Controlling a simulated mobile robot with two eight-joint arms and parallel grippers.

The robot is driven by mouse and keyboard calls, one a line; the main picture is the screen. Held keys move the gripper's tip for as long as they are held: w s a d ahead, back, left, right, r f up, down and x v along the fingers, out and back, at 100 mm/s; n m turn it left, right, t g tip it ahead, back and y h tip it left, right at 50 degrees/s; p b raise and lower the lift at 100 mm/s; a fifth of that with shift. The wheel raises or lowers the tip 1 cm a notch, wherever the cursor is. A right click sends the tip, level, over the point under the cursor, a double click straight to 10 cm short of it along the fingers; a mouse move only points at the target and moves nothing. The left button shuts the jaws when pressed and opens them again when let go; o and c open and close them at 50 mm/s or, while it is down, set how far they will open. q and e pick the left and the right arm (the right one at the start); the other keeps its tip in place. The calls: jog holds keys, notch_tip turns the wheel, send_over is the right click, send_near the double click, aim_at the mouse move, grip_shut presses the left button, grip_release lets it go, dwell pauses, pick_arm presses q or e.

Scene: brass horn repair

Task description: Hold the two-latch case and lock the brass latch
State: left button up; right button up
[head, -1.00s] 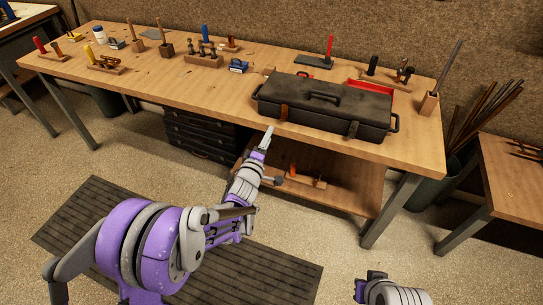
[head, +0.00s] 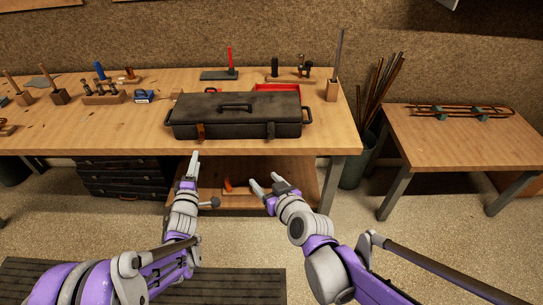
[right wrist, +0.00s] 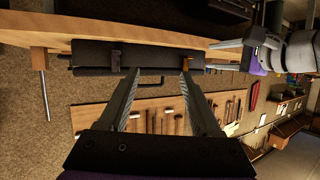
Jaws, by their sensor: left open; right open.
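The two-latch case (head: 235,105) is long, dark and closed, lying on the workbench near its front edge. Its brass latch (head: 200,132) is on the front at left; a dark latch (head: 270,130) is on the front at right. Whether either is fastened is too small to tell. My left gripper (head: 191,164) is open, below and in front of the brass latch, apart from the case. My right gripper (head: 265,184) is open and empty, lower, in front of the bench below the dark latch. In the upside-down right wrist view, the case (right wrist: 150,53) and brass latch (right wrist: 184,63) show beyond its fingers.
The workbench (head: 60,140) holds a red tray (head: 277,88) behind the case and hand tools in wooden stands. A rod in a wooden block (head: 332,91) stands right of the case. A lower shelf (head: 215,175) lies behind my grippers. A second table (head: 450,150) is at right.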

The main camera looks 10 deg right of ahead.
jog(key=w+d+m+t+h, duration=0.1)
jog(key=w+m+t+h, duration=0.15)
jog(key=w, duration=0.55)
jog(key=m+t+h, duration=0.2)
jog(key=h, duration=0.3)
send_near(271, 128)
jog(key=shift+y, duration=0.25)
jog(key=x, duration=0.7)
jog(key=shift+w+d, duration=0.25)
jog(key=shift+w, duration=0.1)
grip_shut()
